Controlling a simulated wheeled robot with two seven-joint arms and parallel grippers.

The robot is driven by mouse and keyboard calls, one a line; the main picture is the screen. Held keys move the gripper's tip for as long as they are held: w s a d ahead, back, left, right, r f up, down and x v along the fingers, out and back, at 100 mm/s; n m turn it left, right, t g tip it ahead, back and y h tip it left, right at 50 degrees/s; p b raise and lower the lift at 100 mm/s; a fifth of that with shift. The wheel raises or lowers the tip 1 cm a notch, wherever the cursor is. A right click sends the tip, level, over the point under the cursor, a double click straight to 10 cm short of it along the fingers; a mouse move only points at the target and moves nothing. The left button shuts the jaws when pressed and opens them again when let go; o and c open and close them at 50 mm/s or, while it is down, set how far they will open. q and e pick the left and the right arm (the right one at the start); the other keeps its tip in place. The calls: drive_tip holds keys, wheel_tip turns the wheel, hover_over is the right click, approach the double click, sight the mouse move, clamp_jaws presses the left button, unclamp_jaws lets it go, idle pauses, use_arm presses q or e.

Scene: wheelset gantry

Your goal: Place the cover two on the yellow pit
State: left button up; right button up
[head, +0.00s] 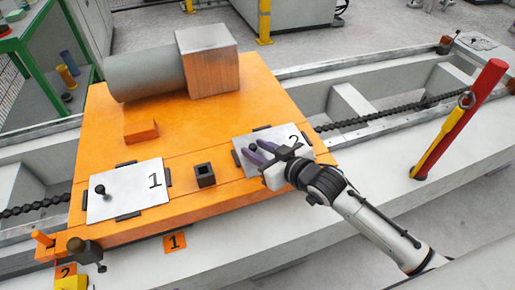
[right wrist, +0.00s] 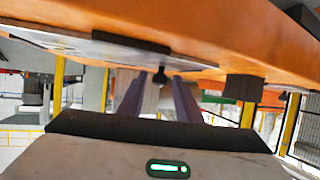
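Cover two (head: 279,133), a pale plate marked "2" with a dark knob (head: 253,148), lies on the right part of the orange platform (head: 215,120). Black brackets stand at its edges. In the right wrist view the knob (right wrist: 160,76) shows between and beyond the fingertips. My right gripper (head: 262,154) is over cover two, its purple fingers apart on either side of the knob; contact with it is not clear. The fingers (right wrist: 158,98) also show apart in the wrist view. No separate yellow pit can be made out. My left gripper is not in view.
Cover one (head: 127,190), marked "1", lies on the platform's left with its own knob. A grey cylinder with a metal block (head: 207,60), a small orange block (head: 141,131) and a dark square socket (head: 205,175) stand nearby. A red-and-yellow post (head: 460,118) rises at right.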

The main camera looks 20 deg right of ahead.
drive_tip(key=shift+o, duration=0.2)
drive_tip(key=shift+r, duration=0.1)
drive_tip(key=shift+s+r, duration=0.15)
drive_tip(key=shift+s, duration=0.05)
drive_tip(key=p+v, duration=0.2)
drive_tip(key=v, duration=0.9)
drive_tip(key=s+a+f+g+h, duration=0.1)
drive_tip(key=s+a+f+g, duration=0.1)
drive_tip(key=s+f, duration=0.5)
drive_tip(key=s+a+f+m+g, duration=0.1)
drive_tip(key=s+a+f, duration=0.1)
drive_tip(key=s+f, duration=0.6)
wheel_tip(320, 180, down, 2)
drive_tip(key=shift+s+a+f+m+g+h, duration=0.1)
drive_tip(key=shift+s+a+m+g+h, duration=0.2)
drive_tip(key=shift+g+h, duration=0.1)
drive_tip(key=r+p, duration=0.1)
drive_tip(key=p, duration=0.1)
drive_tip(key=r+p, duration=0.1)
drive_tip(key=shift+d+r+p, duration=0.2)
drive_tip(key=shift+r+p, duration=0.15)
drive_tip(key=shift+r, duration=0.05)
